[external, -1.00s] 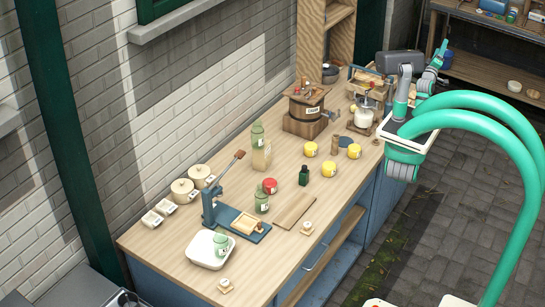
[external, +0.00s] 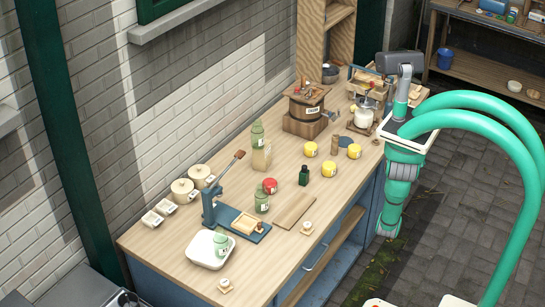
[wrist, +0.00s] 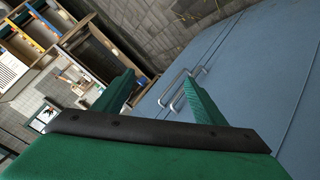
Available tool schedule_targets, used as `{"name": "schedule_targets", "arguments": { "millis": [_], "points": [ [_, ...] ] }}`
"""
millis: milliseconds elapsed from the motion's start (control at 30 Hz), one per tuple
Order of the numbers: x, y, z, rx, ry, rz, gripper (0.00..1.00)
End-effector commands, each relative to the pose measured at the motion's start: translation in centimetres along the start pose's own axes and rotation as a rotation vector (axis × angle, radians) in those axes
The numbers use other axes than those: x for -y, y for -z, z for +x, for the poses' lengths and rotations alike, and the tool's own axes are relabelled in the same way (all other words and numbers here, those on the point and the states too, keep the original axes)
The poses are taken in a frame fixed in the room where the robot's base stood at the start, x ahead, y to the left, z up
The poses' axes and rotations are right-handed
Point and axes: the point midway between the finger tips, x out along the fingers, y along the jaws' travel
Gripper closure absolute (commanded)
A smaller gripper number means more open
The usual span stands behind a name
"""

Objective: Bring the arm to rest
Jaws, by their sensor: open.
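My gripper (wrist: 159,78) shows in the wrist view with its two green fingers spread apart and nothing between them. Blue cabinet doors (wrist: 255,75) with metal handles fill the right of that view. In the external view my teal and white arm is at the right, beside the wooden worktop (external: 160,240). A green arm section hangs down past the worktop's right edge, in front of the blue cabinet. The fingers cannot be made out clearly in the external view.
The worktop holds a wooden churn (external: 305,112), yellow-lidded jars (external: 329,169), a blue press (external: 213,205) and a white tray (external: 203,252). A wooden shelf (external: 490,70) stands at the upper right. Paved floor (external: 440,230) lies open right of the counter.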

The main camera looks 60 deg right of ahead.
Motion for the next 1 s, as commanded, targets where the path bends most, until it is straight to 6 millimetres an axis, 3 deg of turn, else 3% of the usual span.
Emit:
{"name": "schedule_targets", "arguments": {
  "millis": [33, 267, 400, 533, 633, 733, 867, 1000],
  "points": [
    [1.8, -3.2, -0.1, 0.045, 0.026, 0.012, 0.36],
    [8.3, -16.7, -2.1, 0.242, 0.110, 0.084, 0.36],
    [11.8, -24.8, -4.9, 0.352, 0.149, 0.114, 0.36],
    [14.9, -31.3, -8.6, 0.413, 0.185, 0.113, 0.36],
    [16.9, -33.5, -11.6, 0.394, 0.217, 0.085, 0.36],
    [18.8, -33.5, -14.6, 0.322, 0.262, 0.041, 0.36],
    [21.5, -31.4, -19.0, 0.177, 0.344, -0.027, 0.36],
    [24.1, -28.4, -24.9, 0.004, 0.454, -0.089, 0.36]
  ]
}}
